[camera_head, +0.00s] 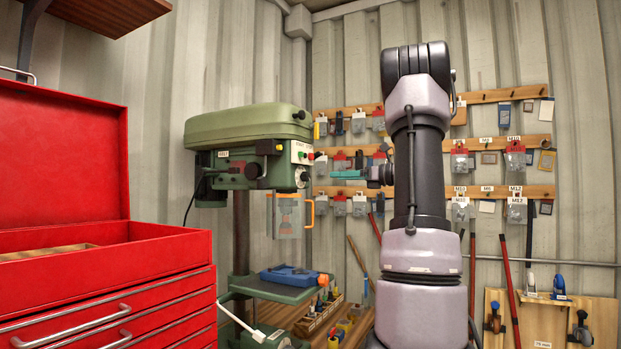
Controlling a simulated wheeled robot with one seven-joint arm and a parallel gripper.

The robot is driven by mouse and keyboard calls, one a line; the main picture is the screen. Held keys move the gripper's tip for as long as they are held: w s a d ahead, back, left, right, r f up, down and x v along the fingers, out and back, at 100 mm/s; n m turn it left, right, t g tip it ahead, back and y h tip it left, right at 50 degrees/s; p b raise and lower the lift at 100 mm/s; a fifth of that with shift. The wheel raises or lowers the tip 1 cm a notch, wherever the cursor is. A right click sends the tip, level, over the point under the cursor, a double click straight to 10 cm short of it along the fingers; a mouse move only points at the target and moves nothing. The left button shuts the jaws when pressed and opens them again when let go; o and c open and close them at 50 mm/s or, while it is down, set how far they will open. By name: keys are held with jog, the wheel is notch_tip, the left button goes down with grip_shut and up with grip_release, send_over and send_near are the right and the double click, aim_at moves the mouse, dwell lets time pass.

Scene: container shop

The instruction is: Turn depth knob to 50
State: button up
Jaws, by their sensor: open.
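The green drill press (247,145) stands left of centre with its head facing right. A dark round knob (304,176) sits on the front of its head, below a pale panel with small coloured buttons; I take it for the depth knob. Its scale and setting are too small to read. My gripper (334,175) is level with the knob and a short way to its right, its teal fingers pointing left at the head. It is open, and nothing shows between its fingers. A gap shows between the fingertips and the knob.
A clear guard with an orange frame (287,215) hangs below the head. A blue vise (290,275) sits on the press table. A red tool chest (110,290) fills the left front. Wooden rails with hanging packets (359,123) line the back wall behind my arm.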

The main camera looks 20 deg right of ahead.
aim_at(308, 177)
jog(key=x, duration=1)
jog(key=shift+w+r, duration=0.15)
jog(key=shift+w, duration=0.2)
grip_shut()
